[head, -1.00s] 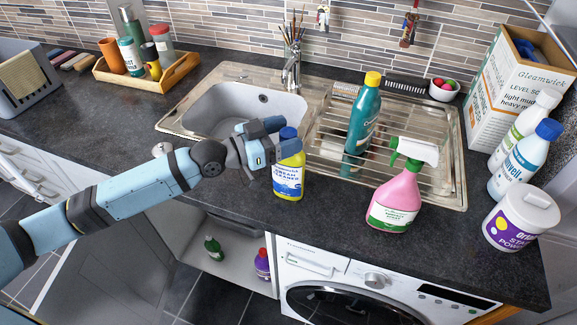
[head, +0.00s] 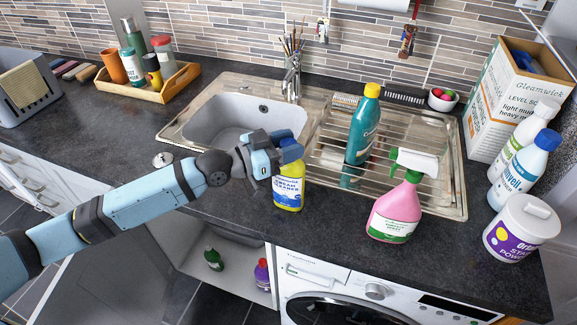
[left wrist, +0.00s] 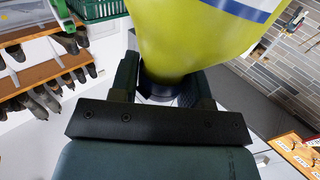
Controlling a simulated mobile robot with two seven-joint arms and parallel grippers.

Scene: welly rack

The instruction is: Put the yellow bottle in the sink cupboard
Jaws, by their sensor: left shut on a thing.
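The yellow bottle (head: 288,188), with a blue and white label, is upright near the counter's front edge, in front of the sink. I cannot tell whether its base touches the counter. My left gripper (head: 279,153) is shut around its neck, just under the cap, and hides part of the top. In the left wrist view the yellow bottle (left wrist: 195,35) fills the top middle, its narrow end between the fingers (left wrist: 170,90). The sink cupboard (head: 235,268) below the counter is open, with a green bottle (head: 213,259) and a purple bottle (head: 262,274) inside. My right gripper is not in view.
A teal bottle (head: 361,135) and a pink spray bottle (head: 398,212) stand right of the yellow bottle. The sink basin (head: 225,122) is behind it. A washing machine (head: 350,292) is right of the cupboard. The counter left of the sink is mostly clear.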

